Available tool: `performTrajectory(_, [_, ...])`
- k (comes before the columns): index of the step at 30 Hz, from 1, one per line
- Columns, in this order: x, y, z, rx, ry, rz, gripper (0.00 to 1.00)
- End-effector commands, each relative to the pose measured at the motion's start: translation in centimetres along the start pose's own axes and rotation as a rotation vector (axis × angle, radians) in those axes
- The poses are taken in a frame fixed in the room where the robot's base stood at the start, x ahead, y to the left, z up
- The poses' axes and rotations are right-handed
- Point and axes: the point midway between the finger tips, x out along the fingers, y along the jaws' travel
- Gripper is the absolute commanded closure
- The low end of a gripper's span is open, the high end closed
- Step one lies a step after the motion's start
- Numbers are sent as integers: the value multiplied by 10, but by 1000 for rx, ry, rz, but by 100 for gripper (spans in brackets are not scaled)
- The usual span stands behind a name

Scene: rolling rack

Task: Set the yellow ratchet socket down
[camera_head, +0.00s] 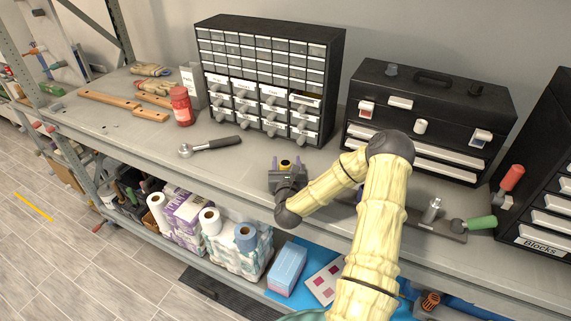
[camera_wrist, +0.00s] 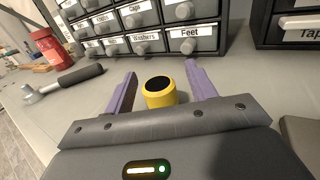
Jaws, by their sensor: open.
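The yellow ratchet socket (camera_wrist: 160,96) is a short yellow cylinder with a dark top opening. In the wrist view it stands upright on the grey bench top, between my gripper's two purple fingers, with visible gaps on both sides. My gripper (camera_wrist: 159,88) is open around it, low over the bench. In the head view, the socket (camera_head: 285,163) shows as a small yellow spot between the fingers of my gripper (camera_head: 286,164), in front of the drawer cabinet. Its lower part is hidden by my gripper there.
The drawer cabinet (camera_head: 262,75) stands just behind the socket. A ratchet wrench (camera_head: 212,146) lies left of my gripper, and a red jar (camera_head: 181,106) stands farther left. A black toolbox (camera_head: 428,115) is at the right. The bench between wrench and gripper is clear.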

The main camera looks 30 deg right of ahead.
Motion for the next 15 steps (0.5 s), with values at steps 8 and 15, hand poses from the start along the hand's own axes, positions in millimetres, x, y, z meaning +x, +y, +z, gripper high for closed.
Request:
performTrajectory(8, [0,3,10,-1,-1,4,44])
performTrajectory(15, [-28,3,9,2,3,6,44])
